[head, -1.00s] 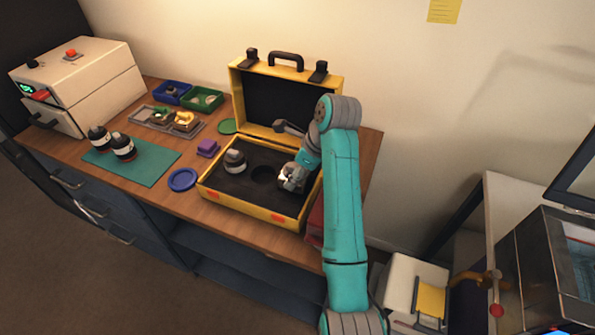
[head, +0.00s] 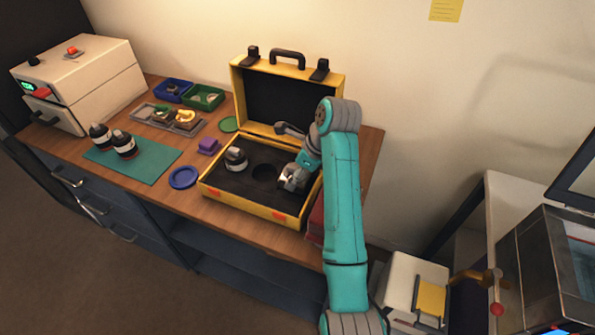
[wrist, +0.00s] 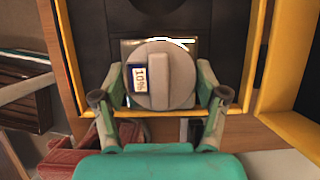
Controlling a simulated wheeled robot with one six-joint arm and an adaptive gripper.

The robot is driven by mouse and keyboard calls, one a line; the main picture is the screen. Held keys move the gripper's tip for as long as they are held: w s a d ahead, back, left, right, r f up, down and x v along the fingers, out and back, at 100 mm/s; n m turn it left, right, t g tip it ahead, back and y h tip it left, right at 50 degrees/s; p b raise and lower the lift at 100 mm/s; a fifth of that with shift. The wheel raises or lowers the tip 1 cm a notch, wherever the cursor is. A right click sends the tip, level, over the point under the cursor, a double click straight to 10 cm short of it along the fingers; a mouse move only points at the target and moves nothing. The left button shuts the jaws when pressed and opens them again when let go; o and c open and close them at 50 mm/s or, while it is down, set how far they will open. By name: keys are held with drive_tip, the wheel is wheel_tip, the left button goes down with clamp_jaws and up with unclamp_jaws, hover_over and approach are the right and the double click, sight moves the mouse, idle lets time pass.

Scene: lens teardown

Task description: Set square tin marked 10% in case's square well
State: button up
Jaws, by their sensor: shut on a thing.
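The square tin (wrist: 129,48) has a round grey lid with a raised bar and a label reading 10%. My gripper (wrist: 162,85) is shut on it, one finger on each side of the lid. In the head view my gripper (head: 290,179) is over the right part of the open yellow case (head: 243,209), and it mostly hides the tin. The tin is upright over the case's black insert (wrist: 100,60). The square well is hidden beneath the tin, and I cannot tell how deep the tin sits.
The case lid (head: 284,100) stands open behind. A red thing (wrist: 85,160) is near the case wall.

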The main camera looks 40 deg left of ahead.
drive_tip(key=shift+f, duration=0.75)
drive_tip(key=o, duration=1.2)
